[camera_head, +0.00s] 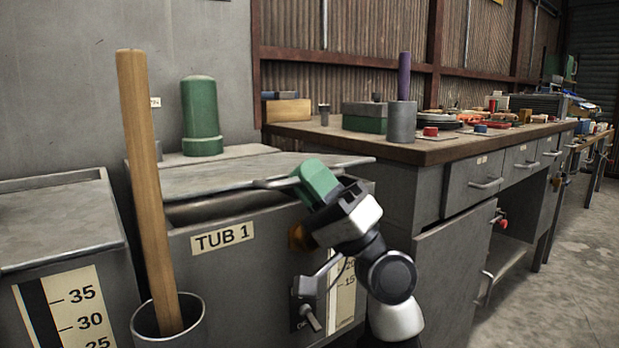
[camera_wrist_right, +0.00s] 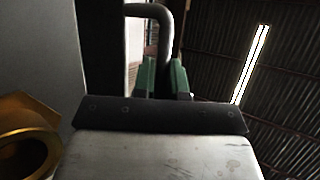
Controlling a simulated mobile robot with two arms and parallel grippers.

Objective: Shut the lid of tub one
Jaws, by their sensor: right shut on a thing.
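Tub one (camera_head: 225,270) is a grey metal tub with a "TUB 1" label on its front. Its grey lid (camera_head: 215,177) sits a little above the front rim, leaving a dark gap under it. A bar handle (camera_head: 268,184) is on the lid's front edge. My right gripper (camera_head: 303,180), with green fingers, is shut on this handle at its right part. In the right wrist view the bent grey handle (camera_wrist_right: 164,35) runs down between the green fingers (camera_wrist_right: 165,78). My left gripper is in neither view.
A wooden pole (camera_head: 146,170) stands in a grey cup (camera_head: 192,325) in front of the tub. Another grey tub (camera_head: 55,225) is at left. A green cylinder (camera_head: 201,112) stands behind the lid. A cluttered workbench (camera_head: 430,150) is at right, with open floor (camera_head: 570,290) beyond.

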